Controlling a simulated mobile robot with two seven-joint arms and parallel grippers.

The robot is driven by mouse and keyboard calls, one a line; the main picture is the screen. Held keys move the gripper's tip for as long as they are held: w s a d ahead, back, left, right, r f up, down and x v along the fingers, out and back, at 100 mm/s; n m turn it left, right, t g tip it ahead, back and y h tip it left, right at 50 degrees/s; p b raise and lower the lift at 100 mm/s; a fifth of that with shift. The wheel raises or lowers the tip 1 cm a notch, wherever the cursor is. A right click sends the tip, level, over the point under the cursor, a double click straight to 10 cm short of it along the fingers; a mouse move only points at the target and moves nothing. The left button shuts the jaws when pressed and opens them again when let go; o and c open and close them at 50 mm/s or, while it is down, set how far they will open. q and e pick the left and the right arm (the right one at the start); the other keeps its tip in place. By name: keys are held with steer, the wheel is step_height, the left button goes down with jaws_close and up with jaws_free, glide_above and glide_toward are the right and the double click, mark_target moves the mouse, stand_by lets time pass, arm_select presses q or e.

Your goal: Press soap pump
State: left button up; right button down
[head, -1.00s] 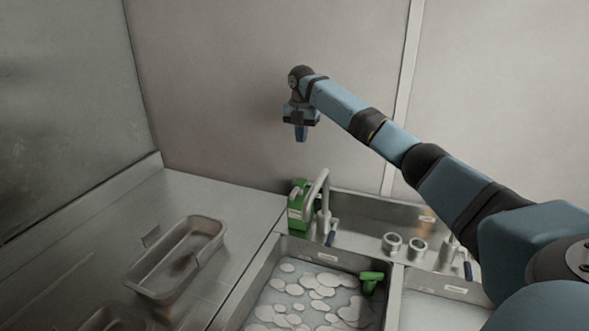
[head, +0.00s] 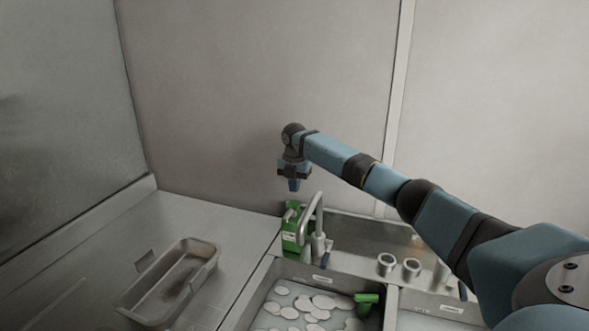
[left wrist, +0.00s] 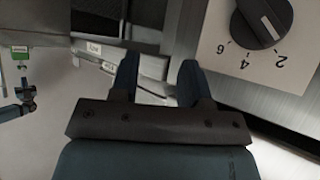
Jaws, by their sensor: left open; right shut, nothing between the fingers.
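The soap dispenser is a green box-like bottle (head: 291,229) with a pale label. It stands at the back left corner of the sink, just left of the curved tap, in the head view. My right gripper (head: 294,185) points down, shut and empty, a short way above the bottle's top, with a gap between them. The bottle's pump top is partly hard to make out beside the tap. My left gripper (left wrist: 158,82) is open and empty in the left wrist view, close to a panel with a numbered dial.
The curved tap (head: 314,213) rises right beside the bottle. The sink (head: 262,287) holds foam patches and a green handled item (head: 366,301). A metal tray (head: 133,296) lies on the left counter. The dial (left wrist: 264,18) is near my left gripper.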

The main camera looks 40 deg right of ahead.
mark_target(294, 204)
step_height(294, 204, down, 4)
steer(key=shift+r+p, duration=0.15)
steer(key=shift+p, duration=0.15)
steer(key=shift+f, duration=0.4)
steer(key=shift+s+a+f, duration=0.1)
steer(key=shift+f, duration=0.85)
step_height(294, 204, up, 14)
steer(key=b, duration=0.1)
steer(key=shift+b, duration=0.35)
